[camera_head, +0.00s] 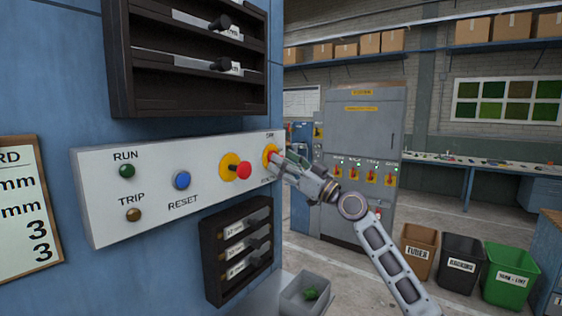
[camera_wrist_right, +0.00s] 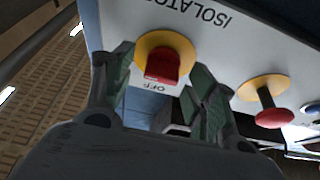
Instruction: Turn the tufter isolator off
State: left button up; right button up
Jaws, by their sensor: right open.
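The tufter isolator (camera_head: 270,156) is a red rotary handle on a yellow round plate at the right end of the white control panel (camera_head: 100,215). In the right wrist view the isolator's red handle (camera_wrist_right: 162,69) shows upside down, with the lettering "ISOLATO" on one side and "OFF" near the handle's tip. My right gripper (camera_head: 280,160) is at the isolator, and in the right wrist view its open fingers (camera_wrist_right: 160,85) stand on either side of the handle. I cannot tell whether they touch it. My left gripper is not in view.
A red mushroom button (camera_head: 243,170) on a yellow plate sits just left of the isolator. A blue RESET button (camera_head: 182,180), a green RUN lamp (camera_head: 127,171) and an amber TRIP lamp (camera_head: 134,215) are further left. Dark racks are above and below. A grey cabinet (camera_head: 362,125) stands behind.

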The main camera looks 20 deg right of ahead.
jog(key=shift+w+a+r, duration=0.15)
jog(key=shift+w+a, duration=0.05)
jog(key=c, duration=1)
